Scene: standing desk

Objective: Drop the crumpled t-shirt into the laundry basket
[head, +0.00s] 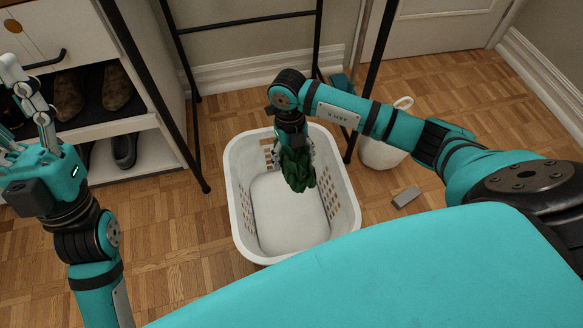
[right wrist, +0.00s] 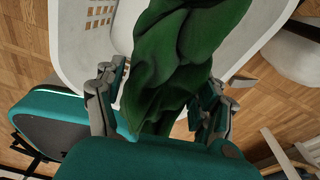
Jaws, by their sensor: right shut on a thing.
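The crumpled t-shirt (head: 298,170) is dark green and hangs from my right gripper (head: 291,150). In the head view it shows over the far part of the white laundry basket (head: 241,222), whose bare floor is visible below. In the right wrist view the t-shirt (right wrist: 185,65) sits between the two fingers of my right gripper (right wrist: 158,108), with the basket wall (right wrist: 85,30) behind it. My right gripper is shut on the t-shirt. My left gripper (head: 22,100) is at the far left, empty, its fingers pointing up and apart.
A shoe cabinet (head: 150,75) with shoes (head: 124,150) stands at the left. A black metal frame (head: 198,150) rises behind the basket. A white bucket-like container (head: 381,153) and a small grey block (head: 406,197) are on the floor to the basket's right. Wood floor is free left of the basket.

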